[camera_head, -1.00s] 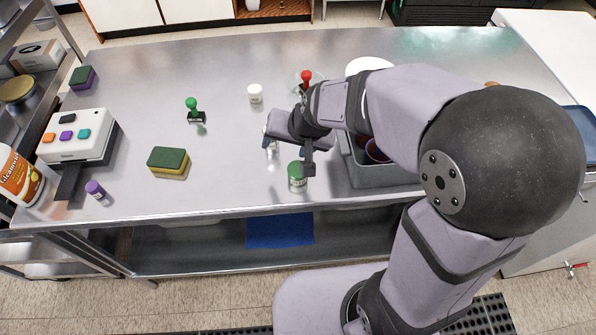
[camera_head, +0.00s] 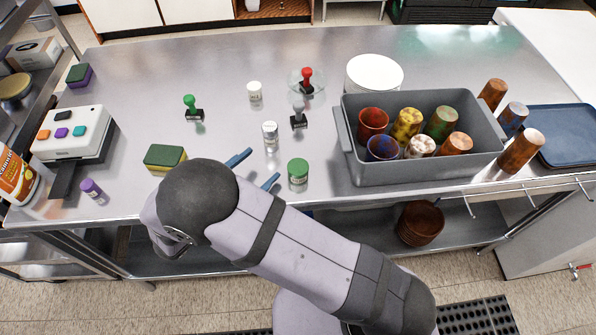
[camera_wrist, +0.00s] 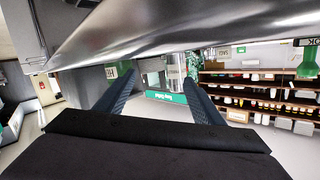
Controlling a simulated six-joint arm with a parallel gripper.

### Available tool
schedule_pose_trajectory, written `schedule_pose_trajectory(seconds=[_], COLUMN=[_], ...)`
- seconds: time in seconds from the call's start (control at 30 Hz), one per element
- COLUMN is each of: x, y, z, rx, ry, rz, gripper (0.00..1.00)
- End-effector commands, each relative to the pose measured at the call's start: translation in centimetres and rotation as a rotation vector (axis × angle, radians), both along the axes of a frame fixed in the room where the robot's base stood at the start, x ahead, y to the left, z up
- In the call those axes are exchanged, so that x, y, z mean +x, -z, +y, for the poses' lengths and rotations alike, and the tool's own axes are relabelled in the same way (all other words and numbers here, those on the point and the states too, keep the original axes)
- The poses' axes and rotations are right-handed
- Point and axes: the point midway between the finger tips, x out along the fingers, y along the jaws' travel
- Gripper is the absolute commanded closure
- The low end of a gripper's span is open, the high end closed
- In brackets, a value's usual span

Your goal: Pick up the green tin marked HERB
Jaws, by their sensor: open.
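The green-lidded tin (camera_head: 298,173) stands upright on the steel table near its front edge, left of the grey bin. My gripper (camera_head: 265,165) is open and empty, low over the front edge; its blue fingers point up and right, with the tin a short way right of the nearer fingertip. In the wrist view, turned upside down, my gripper (camera_wrist: 161,88) frames a pale grey tin (camera_wrist: 174,72) between its fingers. A green-topped tin with a partly readable label (camera_wrist: 124,67) is at the left finger, partly covered by it.
A grey bin of cups (camera_head: 420,172) is to the right. A yellow-green sponge (camera_head: 164,158) lies left. The table behind the sponge is mostly clear.

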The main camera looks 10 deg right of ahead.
Motion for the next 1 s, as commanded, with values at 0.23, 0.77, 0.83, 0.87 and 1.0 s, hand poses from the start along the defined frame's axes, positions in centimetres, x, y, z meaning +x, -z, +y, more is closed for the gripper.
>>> schedule_pose_trajectory(seconds=[0.23,0.77,0.83,0.87,1.0], x=[-4.6,-3.7,-3.7,-3.6,-2.8], y=[0.3,0.0,0.1,0.0,-0.2], z=[-4.0,-6.0,-6.0,-6.1,-7.0], rx=[-0.309,-0.343,-0.342,-0.342,-0.343], ry=[0.109,0.123,0.123,0.123,0.126], rz=[0.062,0.07,0.069,0.069,0.07], gripper=[0.38,0.38,0.38,0.38,0.38])
